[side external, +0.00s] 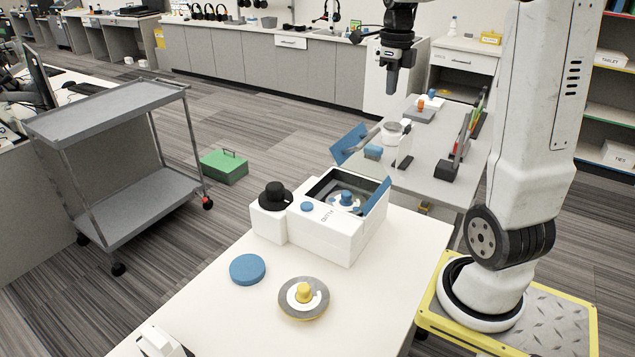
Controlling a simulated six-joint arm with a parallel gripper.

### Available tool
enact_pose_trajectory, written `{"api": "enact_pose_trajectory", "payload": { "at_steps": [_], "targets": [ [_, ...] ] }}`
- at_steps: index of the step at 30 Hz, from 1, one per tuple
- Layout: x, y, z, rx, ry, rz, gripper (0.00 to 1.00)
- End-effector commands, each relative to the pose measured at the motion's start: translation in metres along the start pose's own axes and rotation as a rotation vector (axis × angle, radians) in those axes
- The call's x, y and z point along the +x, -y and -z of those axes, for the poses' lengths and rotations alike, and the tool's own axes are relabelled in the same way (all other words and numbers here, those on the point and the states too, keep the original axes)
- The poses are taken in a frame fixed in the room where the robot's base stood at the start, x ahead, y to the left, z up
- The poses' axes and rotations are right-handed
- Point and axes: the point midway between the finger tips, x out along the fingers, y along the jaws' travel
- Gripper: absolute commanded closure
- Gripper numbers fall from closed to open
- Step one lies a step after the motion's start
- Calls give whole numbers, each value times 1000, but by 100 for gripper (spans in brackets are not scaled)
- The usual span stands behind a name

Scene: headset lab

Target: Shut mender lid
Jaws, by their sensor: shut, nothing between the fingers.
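A white box-shaped machine (345,243), which looks like the mender, stands on the near white table. Its top is open, and a blue-knobbed round part (345,199) shows inside. A blue panel (376,196), seemingly its lid, stands raised and tilted along the opening's right edge. The lettering on the front is too small to read surely. My gripper (392,92) points down, shut and empty, high up and behind the machine in the picture, well apart from the lid.
A black knob (273,193) tops the machine's left part. A blue disc (247,269) and a grey disc with a yellow knob (304,297) lie in front. Behind, a grey table (430,180) holds a blue panel (350,143) and several small items. A grey cart (105,108) stands left.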

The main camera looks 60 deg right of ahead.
Motion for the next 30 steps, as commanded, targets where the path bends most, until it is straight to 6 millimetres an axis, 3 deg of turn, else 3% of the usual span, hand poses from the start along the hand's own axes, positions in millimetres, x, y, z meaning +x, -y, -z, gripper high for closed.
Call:
{"api": "enact_pose_trajectory", "payload": {
  "at_steps": [17,30],
  "targets": [
    [86,0,0,0,-3,-3,100],
    [110,0,-27,-1,0,0,100]
  ]
}}
